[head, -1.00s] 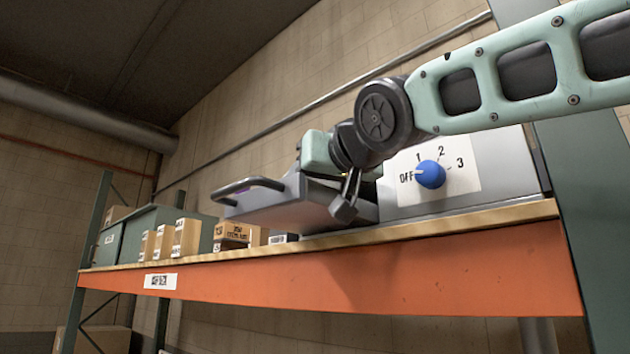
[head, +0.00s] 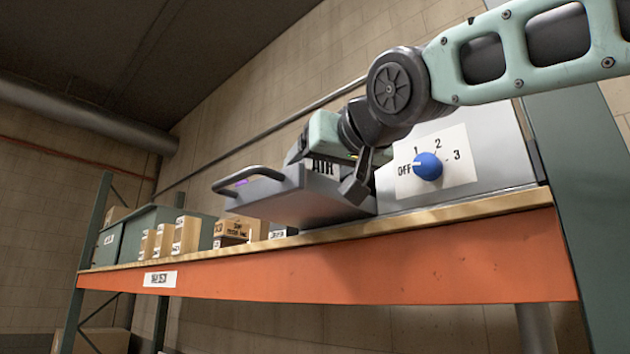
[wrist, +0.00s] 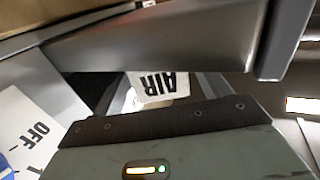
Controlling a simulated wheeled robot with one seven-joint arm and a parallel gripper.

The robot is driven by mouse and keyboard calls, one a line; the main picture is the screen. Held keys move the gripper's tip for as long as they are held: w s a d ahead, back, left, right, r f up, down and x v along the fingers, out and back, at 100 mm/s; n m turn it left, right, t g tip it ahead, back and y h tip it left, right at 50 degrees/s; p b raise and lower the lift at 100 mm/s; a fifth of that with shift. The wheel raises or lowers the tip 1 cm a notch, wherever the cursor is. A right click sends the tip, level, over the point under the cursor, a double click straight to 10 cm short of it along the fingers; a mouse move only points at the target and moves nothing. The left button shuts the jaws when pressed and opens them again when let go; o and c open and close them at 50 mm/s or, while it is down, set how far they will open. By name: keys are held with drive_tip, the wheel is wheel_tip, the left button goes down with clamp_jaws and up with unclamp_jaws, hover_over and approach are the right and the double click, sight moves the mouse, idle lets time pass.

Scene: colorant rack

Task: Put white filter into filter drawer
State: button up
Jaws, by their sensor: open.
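The grey filter drawer (head: 300,202) sticks out to the left from the grey machine on the shelf. It has a dark curved handle (head: 262,171) and a purple patch near its front. My gripper (head: 352,178) is open over the drawer, close to the machine; a dark fingertip overlaps the drawer's near side, and I cannot tell whether it touches. A white label reading AIR (head: 322,167) shows just beneath my gripper; it also appears in the wrist view, upside down. I cannot clearly make out the white filter; the drawer's inside is hidden by its raised wall.
The machine's blue dial (head: 428,166) points at OFF, right of my gripper. An orange-fronted shelf (head: 350,275) carries the machine. Small cartons (head: 186,236) and a grey-green case (head: 140,228) stand to the left. Air above the drawer's handle end is free.

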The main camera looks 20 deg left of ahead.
drive_tip(key=b+v, duration=0.5)
drive_tip(key=v, duration=0.4)
drive_tip(key=shift+s+d, duration=0.15)
idle(0.4)
